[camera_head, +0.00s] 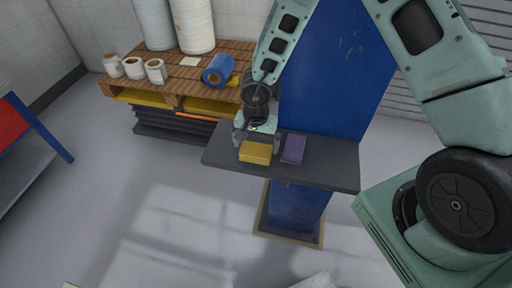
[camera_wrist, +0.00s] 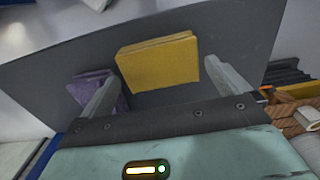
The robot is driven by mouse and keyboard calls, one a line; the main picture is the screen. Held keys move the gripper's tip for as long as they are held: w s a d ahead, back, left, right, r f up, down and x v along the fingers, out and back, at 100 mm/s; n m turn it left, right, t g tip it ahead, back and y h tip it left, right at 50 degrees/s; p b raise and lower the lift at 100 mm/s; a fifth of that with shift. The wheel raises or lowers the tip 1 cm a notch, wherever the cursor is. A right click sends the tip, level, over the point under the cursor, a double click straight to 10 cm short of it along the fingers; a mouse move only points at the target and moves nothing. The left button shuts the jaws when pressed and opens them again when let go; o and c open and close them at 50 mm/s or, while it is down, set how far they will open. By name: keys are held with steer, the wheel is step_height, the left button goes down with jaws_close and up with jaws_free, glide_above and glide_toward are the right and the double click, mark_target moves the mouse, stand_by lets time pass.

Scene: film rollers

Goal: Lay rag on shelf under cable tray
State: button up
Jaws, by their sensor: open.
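A folded yellow cloth (camera_head: 255,153) lies on a dark grey shelf (camera_head: 335,172) fixed to a blue column. A folded purple cloth (camera_head: 293,149) lies just right of it. My gripper (camera_head: 256,141) is over the shelf at the yellow cloth, pointing down. In the wrist view, my open gripper (camera_wrist: 160,70) has the yellow cloth (camera_wrist: 158,63) between and just beyond its fingers, with no clear grip on it. There the purple cloth (camera_wrist: 97,88) is partly hidden behind the left finger. I cannot pick out a cable tray.
A wooden pallet (camera_head: 185,75) at the back left bears large white rolls, small rolls and a blue roll (camera_head: 218,69). The blue column (camera_head: 325,80) rises behind the shelf. A red and blue unit (camera_head: 15,125) stands at far left.

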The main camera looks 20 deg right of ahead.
mark_target(256, 149)
step_height(256, 149, up, 5)
steer(key=shift+r, duration=0.15)
stand_by(0.5)
